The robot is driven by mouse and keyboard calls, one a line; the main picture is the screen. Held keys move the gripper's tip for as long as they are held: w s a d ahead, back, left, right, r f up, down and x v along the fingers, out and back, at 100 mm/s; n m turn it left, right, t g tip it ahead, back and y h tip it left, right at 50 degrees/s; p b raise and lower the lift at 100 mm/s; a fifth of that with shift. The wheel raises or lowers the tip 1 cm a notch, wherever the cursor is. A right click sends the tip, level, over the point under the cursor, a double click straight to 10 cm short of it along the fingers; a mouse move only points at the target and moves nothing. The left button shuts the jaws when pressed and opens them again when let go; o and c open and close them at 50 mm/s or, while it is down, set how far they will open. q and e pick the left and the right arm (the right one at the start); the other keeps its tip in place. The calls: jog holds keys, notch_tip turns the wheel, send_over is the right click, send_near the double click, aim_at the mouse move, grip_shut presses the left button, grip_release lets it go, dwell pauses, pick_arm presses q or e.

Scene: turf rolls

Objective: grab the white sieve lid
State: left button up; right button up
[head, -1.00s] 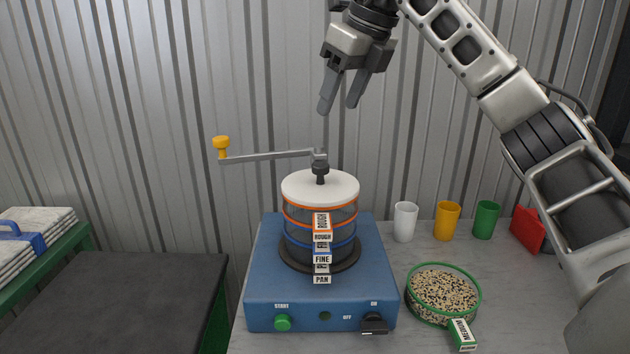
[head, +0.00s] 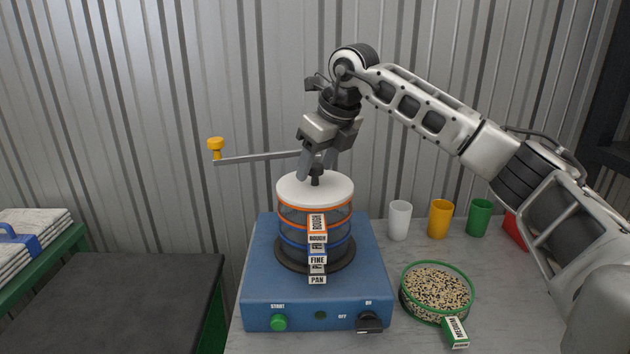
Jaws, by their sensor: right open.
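The white sieve lid (head: 296,189) sits on top of the sieve stack (head: 295,222) on the blue shaker base (head: 262,285). A dark knob (head: 316,177) stands at the lid's middle. My right gripper (head: 316,175) points down at the knob with its fingers open, one on each side of it as seen here. I cannot tell whether the fingers touch the knob or lid. The gripper partly hides the crank arm's end above the knob. My left gripper is not in view.
The crank arm (head: 258,157) with its yellow handle (head: 216,147) reaches left above the lid. A green sieve of grain (head: 437,291) stands to the right of the base. White (head: 399,220), yellow (head: 440,218) and green (head: 479,217) cups stand behind it.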

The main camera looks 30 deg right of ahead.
jog(key=shift+x, duration=0.85)
jog(key=shift+a, duration=0.1)
jog(key=c, duration=1.1)
jog(key=shift+r, duration=0.2)
